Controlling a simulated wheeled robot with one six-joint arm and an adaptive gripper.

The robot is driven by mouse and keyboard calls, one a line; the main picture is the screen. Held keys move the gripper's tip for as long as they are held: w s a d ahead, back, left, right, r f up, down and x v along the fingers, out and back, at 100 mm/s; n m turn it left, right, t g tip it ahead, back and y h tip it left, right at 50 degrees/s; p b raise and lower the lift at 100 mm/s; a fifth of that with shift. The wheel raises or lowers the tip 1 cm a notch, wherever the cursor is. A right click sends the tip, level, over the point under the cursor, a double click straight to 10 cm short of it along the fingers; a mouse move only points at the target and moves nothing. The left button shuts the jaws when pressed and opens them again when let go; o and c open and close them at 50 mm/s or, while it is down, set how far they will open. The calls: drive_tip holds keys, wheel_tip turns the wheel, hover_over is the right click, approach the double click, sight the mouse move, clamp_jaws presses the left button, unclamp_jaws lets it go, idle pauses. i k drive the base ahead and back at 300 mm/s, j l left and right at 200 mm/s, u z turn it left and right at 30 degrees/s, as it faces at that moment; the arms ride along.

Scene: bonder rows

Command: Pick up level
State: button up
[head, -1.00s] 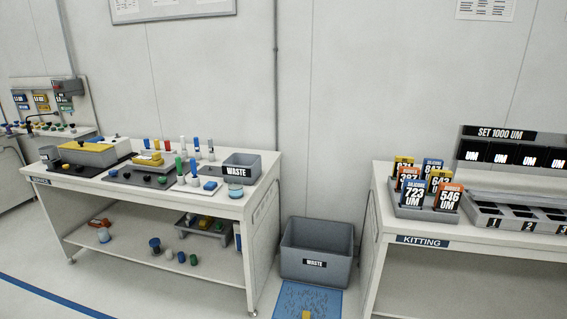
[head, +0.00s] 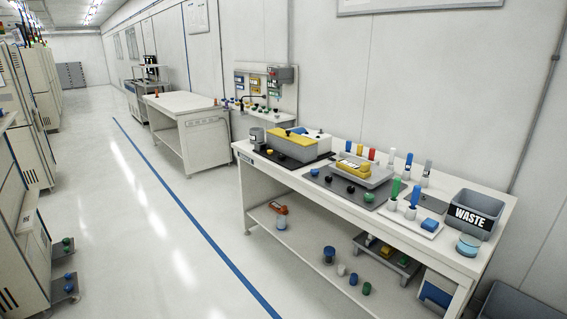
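I cannot tell for certain which object is the level. A yellow block (head: 352,169) with a dark-marked label lies in a grey tray (head: 376,181) on the white workbench (head: 446,262). Another small yellow piece (head: 386,252) sits in a dark tray on the lower shelf, at the right. My gripper is not in view.
A grey waste bin (head: 474,214) stands at the bench's right end. A grey box with a yellow lid (head: 292,144) stands at its left. Several coloured bottles and knobs stand between. The aisle floor (head: 165,240) left of the bench is clear, with a blue line (head: 193,219).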

sight(363, 171)
drive_tip(key=i+j+u, duration=0.2)
drive_tip(key=i+u, duration=0.7)
drive_tip(key=i+l+u, duration=0.15)
drive_tip(key=i+u, duration=0.35)
drive_tip(key=i, duration=0.15)
drive_tip(key=i+j+u, duration=0.2)
drive_tip(key=i+u, duration=0.25)
drive_tip(key=i, duration=0.2)
drive_tip(key=i+u, duration=0.45)
drive_tip(key=i, duration=0.2)
drive_tip(key=z, duration=4.3)
drive_tip(key=k+j, duration=0.05)
